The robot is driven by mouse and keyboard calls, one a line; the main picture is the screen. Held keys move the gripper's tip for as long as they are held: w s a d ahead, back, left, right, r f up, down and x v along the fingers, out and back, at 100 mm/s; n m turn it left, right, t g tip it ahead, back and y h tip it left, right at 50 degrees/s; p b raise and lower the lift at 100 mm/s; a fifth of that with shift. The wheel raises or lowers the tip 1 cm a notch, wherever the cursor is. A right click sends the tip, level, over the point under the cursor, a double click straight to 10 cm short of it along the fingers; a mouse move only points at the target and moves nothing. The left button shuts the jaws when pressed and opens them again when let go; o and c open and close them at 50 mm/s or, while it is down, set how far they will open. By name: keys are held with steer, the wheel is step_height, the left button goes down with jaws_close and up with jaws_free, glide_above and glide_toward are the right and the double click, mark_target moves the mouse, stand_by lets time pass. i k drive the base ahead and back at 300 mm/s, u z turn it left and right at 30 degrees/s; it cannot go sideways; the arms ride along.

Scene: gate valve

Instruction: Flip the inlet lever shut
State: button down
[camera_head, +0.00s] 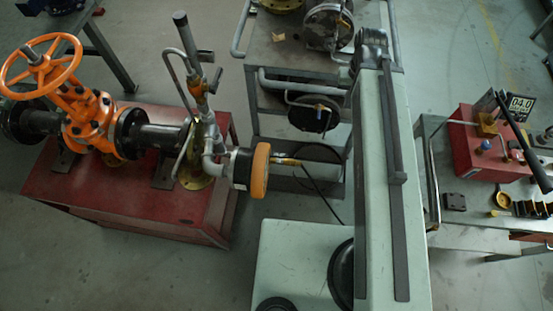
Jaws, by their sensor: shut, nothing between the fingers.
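An orange gate valve with a spoked handwheel (41,67) sits on dark flanged pipe at the left. Right of it, a grey pipe assembly (207,125) stands upright. It carries a thick grey rod (187,45) tilted up to the left and a small orange part with a short lever-like piece (214,80). I cannot tell for sure which piece is the inlet lever, or its position. An orange-rimmed round gauge (260,170) faces right below. My pale green arm runs up right of centre to a dark joint. I see no gripper fingers.
The valve stands on a red bench (150,205). A grey rack (270,95) with pipework is behind it. A brass-ended hose (290,162) runs right from the gauge. At the right, a table holds a red box (480,145) and small parts. Grey floor separates them.

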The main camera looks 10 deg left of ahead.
mark_target(278, 154)
steer(key=u, duration=0.15)
steer(key=k, duration=2.35)
steer(key=u, duration=0.9)
steer(key=i, duration=1)
steer(key=u, duration=0.15)
